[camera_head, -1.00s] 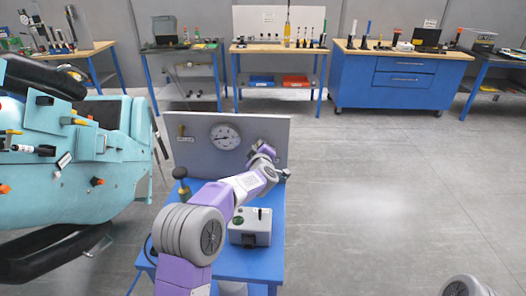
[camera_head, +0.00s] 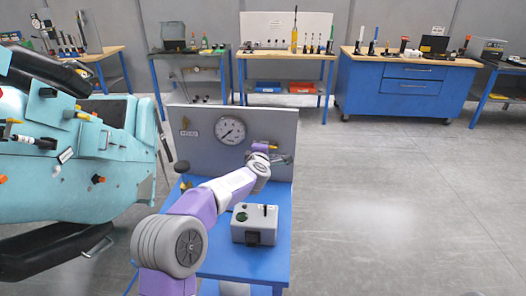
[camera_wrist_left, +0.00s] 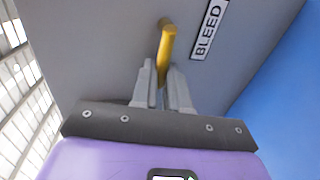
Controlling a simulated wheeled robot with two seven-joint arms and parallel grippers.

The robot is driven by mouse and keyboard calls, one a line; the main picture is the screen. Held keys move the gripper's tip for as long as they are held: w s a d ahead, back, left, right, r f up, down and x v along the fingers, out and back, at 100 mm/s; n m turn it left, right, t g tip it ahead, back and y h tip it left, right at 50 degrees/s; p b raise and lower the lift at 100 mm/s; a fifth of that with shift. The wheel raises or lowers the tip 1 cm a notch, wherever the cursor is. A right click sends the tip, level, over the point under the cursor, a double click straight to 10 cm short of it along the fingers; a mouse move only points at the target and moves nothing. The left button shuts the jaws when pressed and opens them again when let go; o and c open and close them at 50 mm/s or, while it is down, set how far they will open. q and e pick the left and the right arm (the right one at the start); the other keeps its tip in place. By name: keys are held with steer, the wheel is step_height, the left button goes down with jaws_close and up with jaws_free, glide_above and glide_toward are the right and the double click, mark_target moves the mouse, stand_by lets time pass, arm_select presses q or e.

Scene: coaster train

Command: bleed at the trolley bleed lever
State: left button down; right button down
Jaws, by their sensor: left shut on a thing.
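The bleed lever (camera_wrist_left: 167,42) is a yellow handle on the grey panel in the left wrist view, beside a white BLEED label (camera_wrist_left: 208,30). My left gripper (camera_wrist_left: 162,84) is shut on the lever's near end. My right gripper is out of view.
A teal coaster car (camera_head: 60,160) stands close on the left. Workbenches with tools (camera_head: 285,52) line the back wall. The floor at right is clear.

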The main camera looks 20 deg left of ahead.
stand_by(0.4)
arm_select(q)
steer(key=c, duration=1.1)
jaws_free()
steer(key=shift+c, duration=0.2)
steer(key=shift+s, duration=0.15)
steer(key=v, duration=0.7)
steer(key=shift+s, duration=0.2)
steer(key=shift+d, duration=0.1)
